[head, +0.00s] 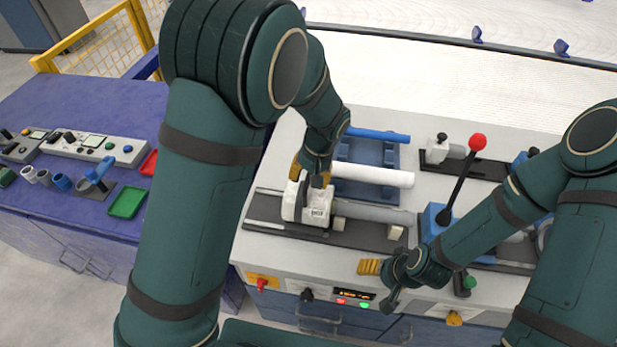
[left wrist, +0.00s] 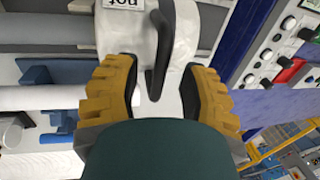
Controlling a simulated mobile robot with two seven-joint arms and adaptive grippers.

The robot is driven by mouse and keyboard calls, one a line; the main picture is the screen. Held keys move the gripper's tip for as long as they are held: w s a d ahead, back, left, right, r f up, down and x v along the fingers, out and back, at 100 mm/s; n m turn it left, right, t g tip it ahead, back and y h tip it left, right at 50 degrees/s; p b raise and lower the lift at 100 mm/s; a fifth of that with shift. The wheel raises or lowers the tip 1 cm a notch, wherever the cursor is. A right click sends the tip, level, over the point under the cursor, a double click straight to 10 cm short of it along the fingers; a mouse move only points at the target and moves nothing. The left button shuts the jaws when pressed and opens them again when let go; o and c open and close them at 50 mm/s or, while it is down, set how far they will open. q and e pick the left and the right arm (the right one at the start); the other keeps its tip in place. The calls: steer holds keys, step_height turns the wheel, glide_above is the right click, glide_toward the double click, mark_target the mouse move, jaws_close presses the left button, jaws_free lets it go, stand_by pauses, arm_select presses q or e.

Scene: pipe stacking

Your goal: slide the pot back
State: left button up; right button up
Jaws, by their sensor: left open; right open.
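The pot (head: 292,205) is a white, blocky body with a printed label, sitting on a dark rail plate (head: 262,234) on the machine top. A curved dark handle (left wrist: 160,55) stands out from it in the left wrist view, where the pot (left wrist: 128,35) also shows the label. My left gripper (head: 311,174) is over the pot's far side. Its yellow fingers are open, one on each side of the handle; I cannot tell whether they touch it. My right gripper (head: 373,280) is open and empty near the front edge of the machine, right of the pot.
A grey pipe (head: 375,213) lies on the plate right of the pot. A white pipe (head: 375,175) lies behind it on a blue cradle (head: 378,152). A red-knobbed lever (head: 464,170) stands to the right. A blue side table (head: 60,205) with trays is at left.

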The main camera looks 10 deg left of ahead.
arm_select(q)
steer(key=shift+o, duration=0.2)
steer(key=shift+f, duration=0.15)
steer(key=shift+s, duration=0.1)
jaws_close()
steer(key=shift+a, duration=0.1)
arm_select(e)
steer(key=shift+a, duration=0.1)
steer(key=shift+d, duration=0.25)
arm_select(q)
steer(key=a, duration=1)
steer(key=shift+s+a, duration=0.15)
steer(key=shift+a, duration=0.05)
